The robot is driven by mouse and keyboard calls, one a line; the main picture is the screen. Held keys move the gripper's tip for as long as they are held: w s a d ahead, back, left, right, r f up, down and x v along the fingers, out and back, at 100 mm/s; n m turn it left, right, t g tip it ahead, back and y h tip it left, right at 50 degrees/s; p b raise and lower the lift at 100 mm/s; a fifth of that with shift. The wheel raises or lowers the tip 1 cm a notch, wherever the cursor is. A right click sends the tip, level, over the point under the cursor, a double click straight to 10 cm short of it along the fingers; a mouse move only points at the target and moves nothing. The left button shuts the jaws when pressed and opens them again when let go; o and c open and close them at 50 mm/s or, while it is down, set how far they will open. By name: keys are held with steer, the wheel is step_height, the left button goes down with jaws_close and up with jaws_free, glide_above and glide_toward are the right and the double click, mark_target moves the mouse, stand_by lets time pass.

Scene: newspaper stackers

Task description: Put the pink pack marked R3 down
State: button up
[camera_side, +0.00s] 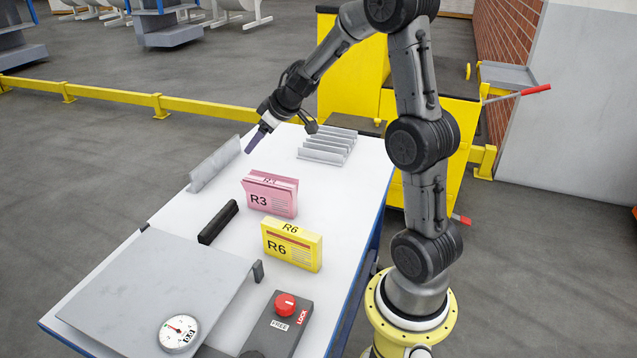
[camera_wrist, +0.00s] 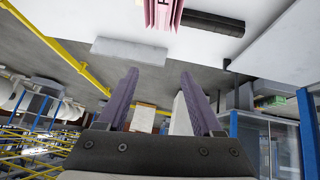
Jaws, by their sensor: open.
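The pink pack marked R3 (camera_side: 272,198) stands on the white table, near its middle, in the side view. Its lower part also shows at the top edge of the wrist view (camera_wrist: 163,14). My gripper (camera_side: 249,150) is above the table's far left part, beyond the pink pack and apart from it. In the wrist view my gripper (camera_wrist: 158,75) has its two purple fingers spread with nothing between them. Nothing touches the pack from above.
A yellow pack marked R6 (camera_side: 291,252) stands nearer the camera. A black bar (camera_side: 218,222) lies left of the pink pack. A grey metal angle (camera_side: 214,165) and a slotted rack (camera_side: 327,147) stand farther back. A grey plate (camera_side: 160,285), a dial (camera_side: 179,333) and a red-knobbed box (camera_side: 276,325) fill the front.

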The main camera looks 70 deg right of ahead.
steer(key=s+a+r+m+t+h, duration=0.1)
steer(key=s+a+r+h, duration=0.15)
steer(key=r, duration=0.45)
steer(key=s+a+r+m+t+h, duration=0.1)
steer(key=s+a+r+h, duration=0.15)
steer(key=r, duration=0.45)
steer(key=s+a+f+g+y, duration=0.1)
steer(key=s+a, duration=0.4)
steer(key=s, duration=0.5)
steer(key=shift+f+m+g, duration=0.3)
steer(key=shift+f+m, duration=0.1)
steer(key=shift+o, duration=0.4)
steer(key=s+a+f+n+g+y, duration=0.2)
steer(key=s+a+f+y, duration=0.3)
steer(key=s+a, duration=0.6)
steer(key=shift+s+a+f+n+y, duration=0.35)
steer(key=shift+a+f, duration=0.15)
steer(key=shift+a, duration=0.2)
steer(key=shift+w, duration=0.1)
